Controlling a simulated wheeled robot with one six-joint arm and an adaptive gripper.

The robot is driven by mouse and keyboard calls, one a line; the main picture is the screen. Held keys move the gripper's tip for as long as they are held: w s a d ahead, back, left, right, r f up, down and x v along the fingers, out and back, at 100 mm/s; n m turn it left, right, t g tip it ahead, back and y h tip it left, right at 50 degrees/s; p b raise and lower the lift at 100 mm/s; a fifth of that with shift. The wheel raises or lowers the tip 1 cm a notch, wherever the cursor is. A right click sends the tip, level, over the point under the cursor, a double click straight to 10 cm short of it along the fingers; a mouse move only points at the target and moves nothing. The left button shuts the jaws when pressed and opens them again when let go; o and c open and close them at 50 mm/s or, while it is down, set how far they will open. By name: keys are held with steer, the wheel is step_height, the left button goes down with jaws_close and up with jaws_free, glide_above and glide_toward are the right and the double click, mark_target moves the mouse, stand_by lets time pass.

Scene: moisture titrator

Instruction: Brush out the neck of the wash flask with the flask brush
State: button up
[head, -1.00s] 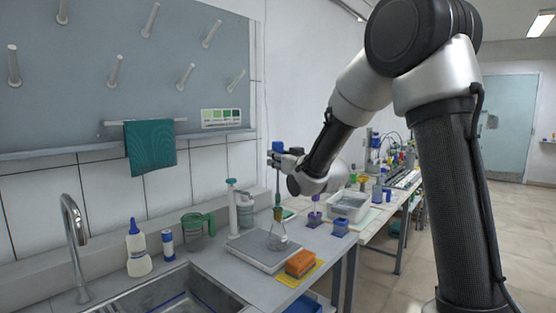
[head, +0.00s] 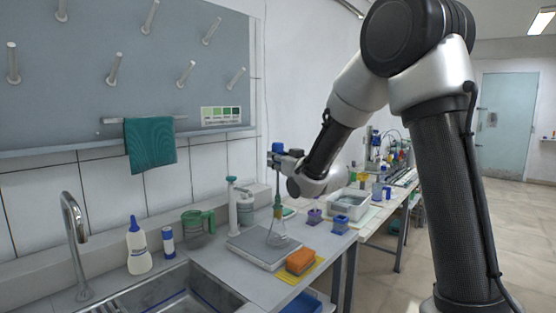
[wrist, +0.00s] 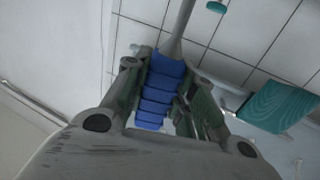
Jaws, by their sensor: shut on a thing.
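My gripper (head: 280,160) is shut on the blue ribbed handle (wrist: 160,95) of the flask brush, which shows between the fingers in the wrist view. In the head view the brush (head: 278,185) hangs upright, handle at the top, its thin shaft pointing down.
An orange sponge (head: 300,261) lies on a yellow cloth at the plate's front right. Blue (head: 340,224) and purple (head: 314,216) holders stand to the right.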

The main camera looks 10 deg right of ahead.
steer(key=shift+f, duration=0.5)
stand_by(0.5)
